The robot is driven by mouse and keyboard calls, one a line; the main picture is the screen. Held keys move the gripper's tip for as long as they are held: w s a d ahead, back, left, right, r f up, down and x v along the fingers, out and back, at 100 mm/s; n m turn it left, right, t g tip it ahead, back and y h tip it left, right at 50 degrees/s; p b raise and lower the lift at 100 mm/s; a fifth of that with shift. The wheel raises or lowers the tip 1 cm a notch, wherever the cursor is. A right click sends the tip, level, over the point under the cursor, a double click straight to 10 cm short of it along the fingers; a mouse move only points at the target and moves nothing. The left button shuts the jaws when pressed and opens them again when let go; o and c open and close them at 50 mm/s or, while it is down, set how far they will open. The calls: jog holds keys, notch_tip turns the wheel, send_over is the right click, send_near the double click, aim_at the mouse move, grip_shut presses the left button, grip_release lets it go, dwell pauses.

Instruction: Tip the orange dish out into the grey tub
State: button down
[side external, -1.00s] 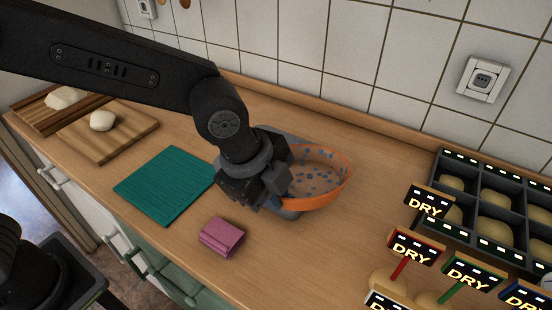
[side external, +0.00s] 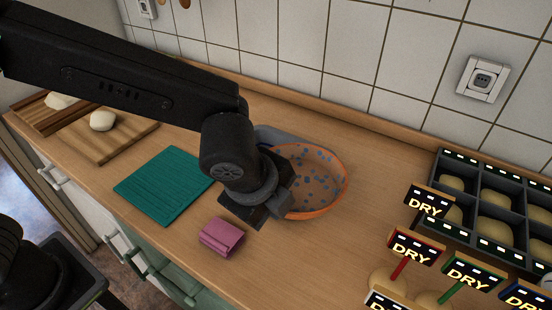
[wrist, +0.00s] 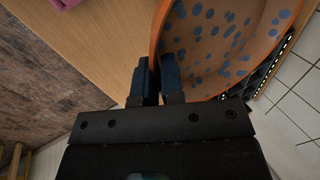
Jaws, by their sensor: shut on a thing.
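The orange dish (side external: 318,180) has blue spots on its inner face. My gripper (side external: 284,203) is shut on its near-left rim and holds it tilted, with its open side turned toward the side camera. The wrist view shows the dish (wrist: 225,40) close up, its rim between my two blue fingertips (wrist: 157,82). The grey tub (side external: 268,134) is mostly hidden behind the dish and my wrist; only its back-left edge shows. I cannot tell what lies in the tub, and I see no loose contents in the dish.
A teal mat (side external: 165,186) and a pink folded cloth (side external: 222,238) lie to the left and front. A wooden board with a pale lump (side external: 103,121) is far left. A dark crate (side external: 470,205) and several "DRY" signs (side external: 413,247) stand at right. A tiled wall rises behind.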

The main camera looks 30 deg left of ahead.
jog(key=s+r, duration=0.1)
jog(key=s+a+r, duration=0.1)
jog(key=s, duration=0.1)
jog(key=s+a+r, duration=0.1)
jog(key=shift+s, duration=0.15)
dwell(0.4)
jog(key=s+a+r, duration=0.3)
jog(key=s, duration=0.3)
jog(key=shift+s, duration=0.15)
dwell(0.4)
dwell(0.3)
